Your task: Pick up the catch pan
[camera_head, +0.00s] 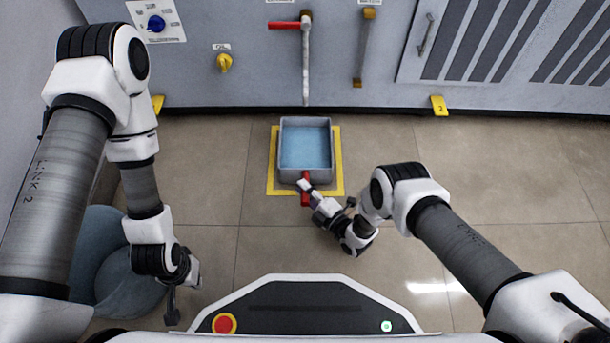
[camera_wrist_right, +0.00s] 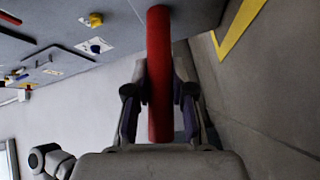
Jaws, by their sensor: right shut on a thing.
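The catch pan (camera_head: 325,171) is a grey rectangular pan with blue inside, in the head view at the middle. It sits over a yellow-outlined square (camera_head: 337,188) on the floor, below a pipe. A red handle sticks out from its near side. My right gripper (camera_head: 306,187) is shut on this red handle (camera_wrist_right: 159,80), which runs up between the fingers in the right wrist view. My left gripper (camera_head: 172,312) hangs at the lower left, away from the pan; its fingers are too small to tell open from shut.
A grey cabinet wall stands behind, with a red-levered pipe (camera_head: 305,60), a yellow knob (camera_head: 224,62), a blue knob (camera_head: 156,23) and a vertical bar (camera_head: 363,50). A blue-grey round container (camera_head: 125,280) is at the lower left, partly hidden. The tiled floor to the right is clear.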

